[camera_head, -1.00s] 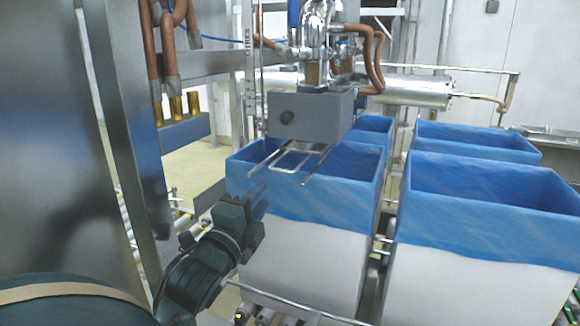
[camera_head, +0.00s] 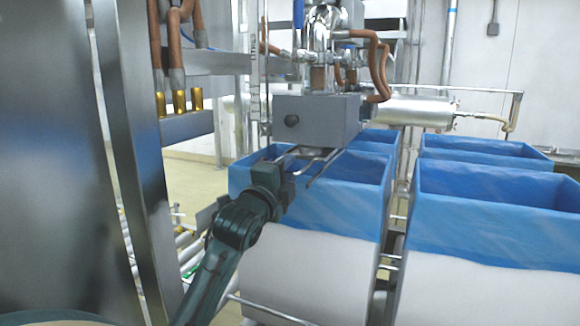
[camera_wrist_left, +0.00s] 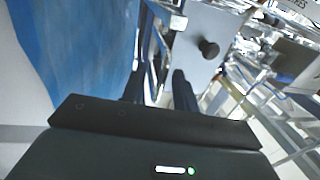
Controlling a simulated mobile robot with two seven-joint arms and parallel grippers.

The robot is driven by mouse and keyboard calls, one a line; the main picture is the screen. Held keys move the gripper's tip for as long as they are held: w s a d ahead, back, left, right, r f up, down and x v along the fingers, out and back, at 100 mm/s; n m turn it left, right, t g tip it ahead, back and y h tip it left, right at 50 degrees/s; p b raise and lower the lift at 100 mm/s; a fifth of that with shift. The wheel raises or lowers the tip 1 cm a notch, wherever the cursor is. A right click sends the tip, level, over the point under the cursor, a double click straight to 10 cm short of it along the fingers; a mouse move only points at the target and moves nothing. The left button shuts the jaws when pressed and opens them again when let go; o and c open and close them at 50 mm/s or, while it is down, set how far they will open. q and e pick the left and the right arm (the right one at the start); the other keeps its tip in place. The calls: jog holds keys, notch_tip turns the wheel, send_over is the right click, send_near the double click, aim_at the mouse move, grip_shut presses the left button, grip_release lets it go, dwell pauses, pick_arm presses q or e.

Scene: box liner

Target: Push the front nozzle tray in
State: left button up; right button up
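The front nozzle tray (camera_head: 322,170) is a thin metal wire frame under the grey nozzle block (camera_head: 318,121), sticking out over the blue-lined front box (camera_head: 310,262). My left gripper (camera_head: 288,182) is at the tray's near left end, above the box's rim, and hides part of the frame. In the left wrist view its two dark fingers (camera_wrist_left: 161,88) stand apart, with metal wire of the tray (camera_wrist_left: 154,62) showing between and beyond them. I cannot tell whether they touch it. The block with its black knob (camera_wrist_left: 207,48) is ahead. My right gripper is out of view.
More blue-lined boxes (camera_head: 490,240) stand to the right and behind. A steel post (camera_head: 130,150) and panel stand at the left, with brass nozzles (camera_head: 178,103) on a second block. Conveyor rollers (camera_head: 190,250) run at the lower left.

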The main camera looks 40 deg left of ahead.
pick_arm(q)
jog(key=shift+x, duration=0.8)
jog(key=shift+c, duration=0.3)
grip_shut()
